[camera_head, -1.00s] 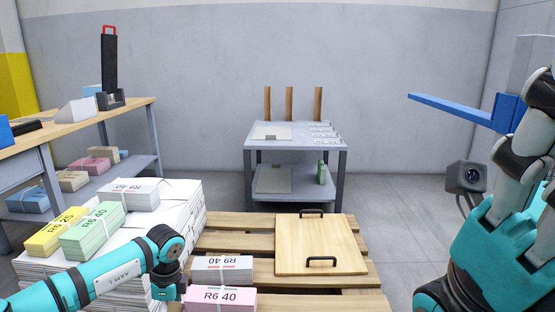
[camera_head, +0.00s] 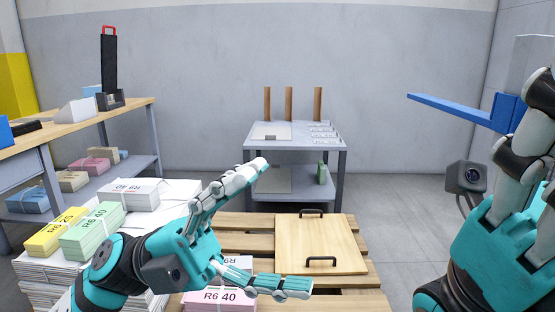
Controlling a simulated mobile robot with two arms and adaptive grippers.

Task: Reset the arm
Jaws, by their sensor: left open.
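My left gripper (camera_head: 285,226) is in the middle foreground, its teal arm coming in from the lower left.
A wooden board with black handles (camera_head: 330,244) lies on the pallet (camera_head: 259,220). A pink bundle (camera_head: 218,300) is beneath my left gripper. Yellow (camera_head: 57,231) and green (camera_head: 92,231) bundles top the left stack. A grey cart (camera_head: 295,147) and a workbench (camera_head: 138,106) stand behind.

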